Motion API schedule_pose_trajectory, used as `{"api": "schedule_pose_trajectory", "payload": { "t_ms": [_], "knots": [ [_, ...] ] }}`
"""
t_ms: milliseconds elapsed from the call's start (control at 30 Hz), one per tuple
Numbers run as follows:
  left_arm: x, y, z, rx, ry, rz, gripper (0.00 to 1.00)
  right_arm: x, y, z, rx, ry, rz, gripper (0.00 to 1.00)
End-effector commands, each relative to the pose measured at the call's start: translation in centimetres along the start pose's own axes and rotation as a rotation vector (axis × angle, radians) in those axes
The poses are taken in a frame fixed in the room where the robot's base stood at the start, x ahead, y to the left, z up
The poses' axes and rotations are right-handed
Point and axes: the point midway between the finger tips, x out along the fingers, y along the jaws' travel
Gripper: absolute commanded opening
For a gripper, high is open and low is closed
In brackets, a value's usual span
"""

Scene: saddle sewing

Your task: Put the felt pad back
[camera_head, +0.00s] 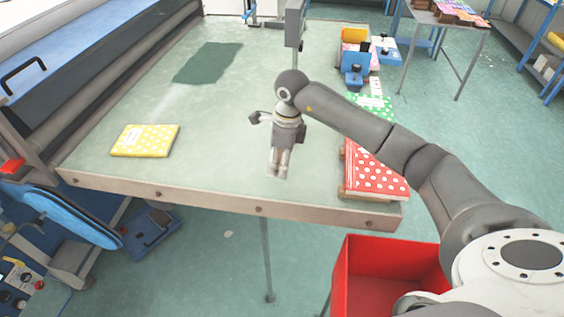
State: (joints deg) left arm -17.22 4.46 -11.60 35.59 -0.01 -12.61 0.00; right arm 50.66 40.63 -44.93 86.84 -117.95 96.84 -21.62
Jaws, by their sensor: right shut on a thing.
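My right gripper (277,171) points down over the right part of the pale green table (220,125). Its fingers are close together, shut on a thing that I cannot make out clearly. A yellow pad with white dots (146,140) lies flat on the table at the left, well apart from the gripper. A flat dark green patch (208,63) lies farther back. I cannot tell for certain which of these is the felt pad. My left gripper is not in view.
Red dotted pieces (375,172) and a green dotted piece (371,107) lie along the table's right edge, partly behind my right arm. A red bin (385,265) stands below the front right corner. Blue and yellow boxes (354,57) stand behind. The table's middle is clear.

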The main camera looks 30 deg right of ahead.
Motion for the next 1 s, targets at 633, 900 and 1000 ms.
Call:
{"api": "schedule_pose_trajectory", "payload": {
  "t_ms": [633, 900, 1000],
  "knots": [
    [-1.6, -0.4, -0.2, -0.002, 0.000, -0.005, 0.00, 4.8, -1.6, -0.9, -0.002, -0.002, -0.002, 0.31],
    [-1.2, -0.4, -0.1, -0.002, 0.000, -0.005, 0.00, 5.2, -1.6, -1.0, -0.001, -0.001, -0.001, 0.56],
    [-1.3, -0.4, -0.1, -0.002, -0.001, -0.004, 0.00, 5.2, -1.5, -1.0, -0.001, -0.001, 0.000, 0.69]
  ]
}}
